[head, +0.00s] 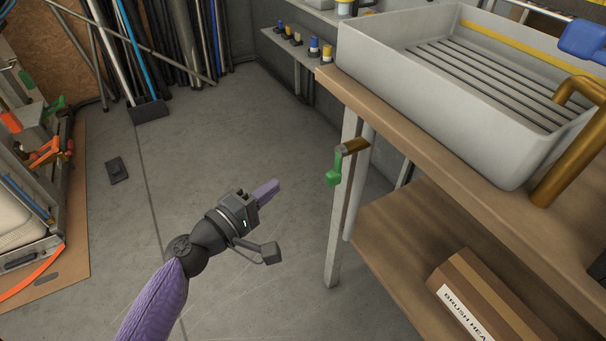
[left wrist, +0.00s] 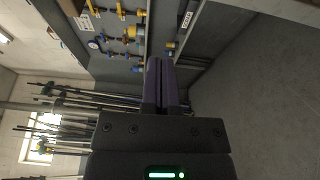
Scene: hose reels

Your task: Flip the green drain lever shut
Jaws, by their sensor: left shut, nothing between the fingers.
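The green drain lever (head: 335,172) shows in the head view on a brass valve (head: 354,146) beside the bench's front leg, below the sink. The lever hangs down from the valve. My left gripper (head: 270,188) is to the left of the lever and apart from it. Its purple fingers are shut with nothing between them. The left wrist view also shows the shut fingers (left wrist: 162,84); the lever cannot be made out there. My right gripper is in neither view.
A grey ribbed sink (head: 430,82) sits on the wooden bench (head: 400,116). A cardboard box (head: 482,300) stands on the lower shelf. A brass pipe (head: 568,150) rises at the right. Open concrete floor (head: 240,120) lies around my left arm. Tools and poles line the far wall.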

